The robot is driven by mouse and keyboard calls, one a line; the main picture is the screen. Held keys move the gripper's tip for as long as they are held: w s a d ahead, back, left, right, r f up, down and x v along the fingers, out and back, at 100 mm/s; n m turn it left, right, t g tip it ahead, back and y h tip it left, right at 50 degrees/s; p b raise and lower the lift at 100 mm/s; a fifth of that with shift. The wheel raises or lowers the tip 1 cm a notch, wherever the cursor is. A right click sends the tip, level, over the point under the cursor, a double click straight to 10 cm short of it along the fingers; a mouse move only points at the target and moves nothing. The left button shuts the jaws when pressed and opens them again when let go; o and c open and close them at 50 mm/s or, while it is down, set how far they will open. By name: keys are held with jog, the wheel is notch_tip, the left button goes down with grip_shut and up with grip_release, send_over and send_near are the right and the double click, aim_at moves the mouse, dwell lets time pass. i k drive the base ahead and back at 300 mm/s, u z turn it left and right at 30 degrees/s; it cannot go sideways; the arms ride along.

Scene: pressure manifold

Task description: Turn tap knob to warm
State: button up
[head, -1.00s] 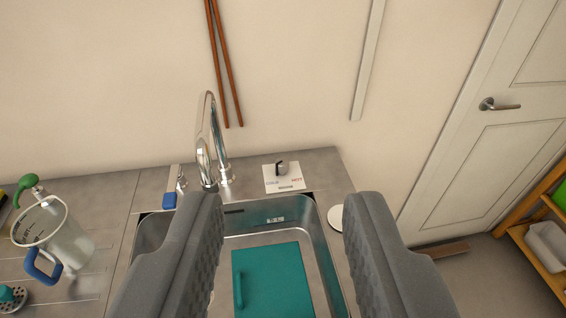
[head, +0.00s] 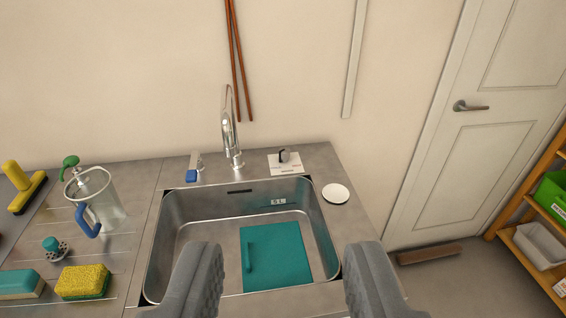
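The tap knob (head: 284,155) is a small dark and silver knob on a white plate (head: 287,168) on the counter behind the sink, right of the chrome tap (head: 229,127). The plate's lettering is too small to read now. My gripper (head: 276,268) is at the bottom of the view, its two grey fingers wide apart with nothing held between them. It is nearer to me than the knob and apart from it. The steel sink (head: 195,215) lies between, with a teal board (head: 277,258) in it.
A blue-handled item (head: 193,170) stands left of the tap. A clear jug (head: 104,203), a yellow sponge (head: 83,282) and a yellow-handled tool (head: 22,185) are on the left counter. A white disc (head: 335,193) lies right of the sink. A door (head: 490,140) and shelf are at right.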

aim_at(284, 153)
jog(key=u, duration=0.2)
jog(key=i, duration=1.1)
jog(key=z, duration=0.25)
